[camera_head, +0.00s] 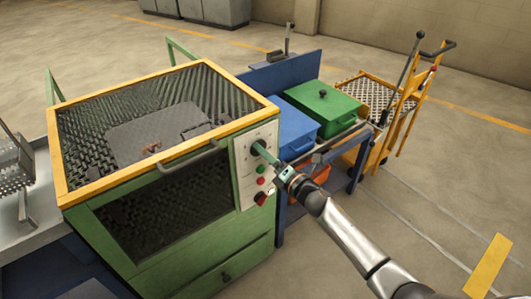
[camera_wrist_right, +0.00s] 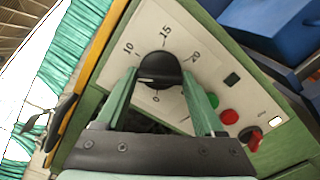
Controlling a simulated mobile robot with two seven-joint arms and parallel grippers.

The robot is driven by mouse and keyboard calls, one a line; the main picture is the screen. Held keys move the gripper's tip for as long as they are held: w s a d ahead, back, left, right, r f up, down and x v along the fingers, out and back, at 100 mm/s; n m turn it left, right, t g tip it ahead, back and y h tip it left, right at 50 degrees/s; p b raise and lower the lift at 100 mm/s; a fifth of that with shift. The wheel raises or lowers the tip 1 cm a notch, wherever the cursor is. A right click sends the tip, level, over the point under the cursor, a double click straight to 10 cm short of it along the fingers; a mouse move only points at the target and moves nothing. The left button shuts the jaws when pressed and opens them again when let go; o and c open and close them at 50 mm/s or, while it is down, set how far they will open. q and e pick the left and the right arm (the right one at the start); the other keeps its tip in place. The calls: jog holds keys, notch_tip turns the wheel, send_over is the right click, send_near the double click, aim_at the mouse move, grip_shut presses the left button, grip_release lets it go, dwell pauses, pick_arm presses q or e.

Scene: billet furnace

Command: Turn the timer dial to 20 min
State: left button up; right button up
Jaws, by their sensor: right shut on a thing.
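The timer dial (camera_head: 257,146) is a black round knob on the pale control panel (camera_head: 243,180) at the front right of the green furnace. In the right wrist view the dial (camera_wrist_right: 160,70) sits among the printed marks 10, 15, 20 and 0. A pale line shows on its lower left side; I cannot tell exactly which mark it points to. My right gripper (camera_head: 268,155) reaches the panel from the lower right, and its two green fingers are shut on the dial, one on each side. My left gripper is not in view.
Below the dial are a green button (camera_wrist_right: 213,100), a red button (camera_wrist_right: 229,116) and a red-and-black switch (camera_wrist_right: 251,137). A mesh-sided furnace cover (camera_head: 160,120) with a yellow frame is beside the panel. A blue bin (camera_head: 290,128), a green box (camera_head: 322,108) and a yellow cart (camera_head: 405,105) stand right.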

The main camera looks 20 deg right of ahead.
pick_arm(q)
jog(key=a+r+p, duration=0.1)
jog(key=p, duration=0.1)
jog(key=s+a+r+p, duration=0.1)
jog(key=p, duration=0.1)
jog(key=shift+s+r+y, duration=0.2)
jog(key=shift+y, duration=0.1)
pick_arm(e)
jog(key=m, duration=3)
jog(key=shift+m, duration=0.3)
jog(key=o, duration=1.4)
pick_arm(q)
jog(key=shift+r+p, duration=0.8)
jog(key=shift+p, duration=0.1)
pick_arm(e)
jog(key=v, duration=1.2)
jog(key=shift+s+d, duration=0.1)
jog(key=shift+s, duration=0.1)
